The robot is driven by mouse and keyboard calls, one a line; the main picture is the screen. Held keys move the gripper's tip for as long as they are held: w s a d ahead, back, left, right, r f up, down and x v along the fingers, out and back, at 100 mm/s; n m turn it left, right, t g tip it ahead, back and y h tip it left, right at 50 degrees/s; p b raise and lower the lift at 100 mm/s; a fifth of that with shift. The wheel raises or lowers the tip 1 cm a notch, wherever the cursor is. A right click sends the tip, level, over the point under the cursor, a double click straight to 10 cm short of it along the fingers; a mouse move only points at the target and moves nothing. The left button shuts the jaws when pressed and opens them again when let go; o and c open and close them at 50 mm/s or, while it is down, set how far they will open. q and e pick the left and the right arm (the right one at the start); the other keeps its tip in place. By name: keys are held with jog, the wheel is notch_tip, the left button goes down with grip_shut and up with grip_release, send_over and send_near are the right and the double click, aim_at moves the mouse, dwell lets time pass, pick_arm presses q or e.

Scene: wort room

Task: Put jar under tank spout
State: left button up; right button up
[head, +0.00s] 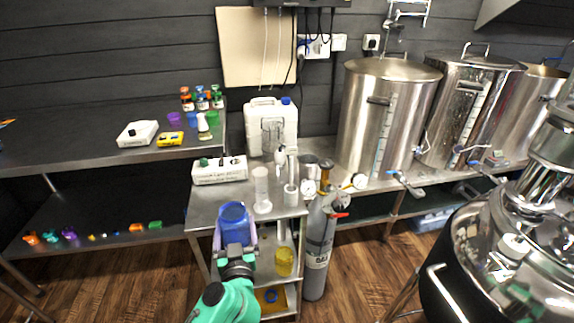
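A blue jar (235,218) is at the front left of the small steel table. My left gripper (235,235) has one pale purple finger on each side of it and appears shut on it. I cannot tell whether the jar rests on the table or is lifted. A steel tank (362,115) stands on the bench to the right. Its spout (403,181), a valve with a blue handle, sticks out over the bench's front edge. A second tank (450,110) has a similar spout (478,168). My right gripper is not in view.
A gas cylinder (318,245) stands between table and tank bench. A yellow container (284,261) is on the lower shelf. A shiny vessel (510,250) fills the right foreground.

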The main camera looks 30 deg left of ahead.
pick_arm(q)
jog(key=s+d+f+m+t+h+p, duration=0.1)
jog(key=s+d+f+m+h, duration=0.1)
jog(key=d+h, duration=0.3)
jog(key=s+d+f+m+t+h+p, duration=0.1)
jog(key=s+d+m+h, duration=0.3)
jog(key=d, duration=0.7)
jog(key=shift+s+d+f+m+t+h+p, duration=0.15)
jog(key=shift+d+f+m+t+h+p, duration=0.15)
jog(key=shift+m+t+h, duration=0.5)
jog(key=shift+a+f, duration=0.1)
jog(key=shift+a, duration=0.1)
jog(key=shift+d, duration=0.1)
